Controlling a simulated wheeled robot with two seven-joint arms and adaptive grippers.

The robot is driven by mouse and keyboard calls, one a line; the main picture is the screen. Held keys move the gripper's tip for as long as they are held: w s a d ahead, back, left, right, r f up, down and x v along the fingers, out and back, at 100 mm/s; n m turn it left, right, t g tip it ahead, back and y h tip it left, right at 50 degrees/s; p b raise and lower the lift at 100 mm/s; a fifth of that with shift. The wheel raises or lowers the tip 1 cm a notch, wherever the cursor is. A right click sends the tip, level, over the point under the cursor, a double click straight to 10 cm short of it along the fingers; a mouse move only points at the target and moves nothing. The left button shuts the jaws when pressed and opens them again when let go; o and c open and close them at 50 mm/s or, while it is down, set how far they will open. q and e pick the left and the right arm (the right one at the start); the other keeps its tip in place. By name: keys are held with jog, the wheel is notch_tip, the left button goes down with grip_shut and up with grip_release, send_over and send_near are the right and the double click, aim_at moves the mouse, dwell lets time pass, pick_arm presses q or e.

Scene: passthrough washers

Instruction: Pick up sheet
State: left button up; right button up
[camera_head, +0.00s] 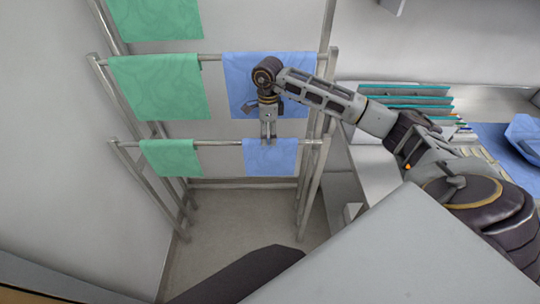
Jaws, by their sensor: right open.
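Blue sheets hang on a metal rack at the centre: an upper blue sheet (238,88) on the middle rail and a lower blue sheet (270,165) on the lowest rail. My right gripper (268,139) points down at the top edge of the lower blue sheet, in front of the upper one. Its fingers are open. I cannot tell whether they touch the cloth. Green sheets hang to the left on the same rack, one on the middle rail (160,88) and one on the lowest rail (172,158). My left gripper is not in view.
The metal rack (333,75) has side posts close to my right arm. A shelf with stacked teal-edged items (405,90) stands to the right. A blue item (523,132) lies at the far right. The floor (225,220) below the rack is clear.

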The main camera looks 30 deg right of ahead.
aim_at(270, 147)
jog(key=shift+f, duration=1.05)
jog(key=shift+s+d+f+p, duration=0.15)
jog(key=shift+f+p, duration=0.25)
jog(key=shift+f, duration=0.35)
jog(key=shift+s+d+f+p, duration=0.1)
jog(key=shift+f+p, duration=0.25)
jog(key=shift+f, duration=1.5)
jog(key=c, duration=1.1)
jog(key=shift+o, duration=0.2)
jog(key=shift+r, duration=0.15)
